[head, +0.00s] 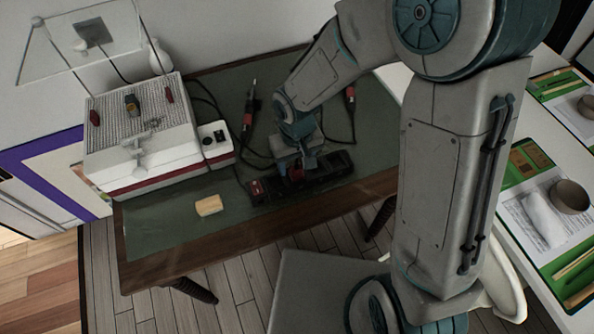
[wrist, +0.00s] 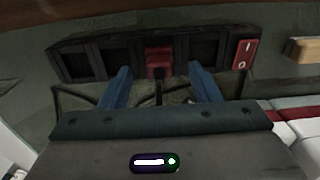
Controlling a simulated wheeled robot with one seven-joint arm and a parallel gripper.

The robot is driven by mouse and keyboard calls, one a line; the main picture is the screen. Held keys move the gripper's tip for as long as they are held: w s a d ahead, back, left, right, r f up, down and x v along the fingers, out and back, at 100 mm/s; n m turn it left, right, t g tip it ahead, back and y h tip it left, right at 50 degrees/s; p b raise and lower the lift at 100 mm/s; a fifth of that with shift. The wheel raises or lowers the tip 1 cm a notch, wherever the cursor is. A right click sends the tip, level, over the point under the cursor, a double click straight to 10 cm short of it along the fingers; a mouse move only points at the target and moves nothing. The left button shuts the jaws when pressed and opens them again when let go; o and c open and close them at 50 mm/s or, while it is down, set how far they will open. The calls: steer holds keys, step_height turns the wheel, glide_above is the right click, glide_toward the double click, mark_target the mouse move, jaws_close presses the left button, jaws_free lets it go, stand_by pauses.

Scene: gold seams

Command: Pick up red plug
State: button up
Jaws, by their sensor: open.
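The red plug (wrist: 158,61) sits in the middle of a black power strip (wrist: 104,57) in the wrist view, with a dark cord running from it toward my gripper. The plug also shows in the head view (head: 296,174), partly hidden by my gripper. My gripper (wrist: 160,75) is open, its two blue fingers apart on either side of the plug. No contact between fingers and plug is visible. The strip lies on the green mat (head: 160,232) near the table's front edge.
A red switch (wrist: 246,54) is on one end of the strip. A yellowish block (head: 209,205) lies left of the strip. A white machine (head: 140,145) with a control box (head: 216,142) stands at the left. Red-handled tools (head: 248,110) and cords lie behind.

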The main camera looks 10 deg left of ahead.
steer(key=shift+f, duration=1.15)
jaws_close()
steer(key=shift+r, duration=0.1)
steer(key=shift+w+r, duration=0.1)
steer(key=shift+r, duration=0.4)
step_height(320, 180, up, 3)
steer(key=shift+f, duration=0.1)
steer(key=s+d+r+p, duration=0.4)
steer(key=s+d+r, duration=0.1)
steer(key=d+r, duration=0.5)
steer(key=shift+s+r+p, duration=0.4)
steer(key=shift+r, duration=0.6)
steer(key=shift+d, duration=0.1)
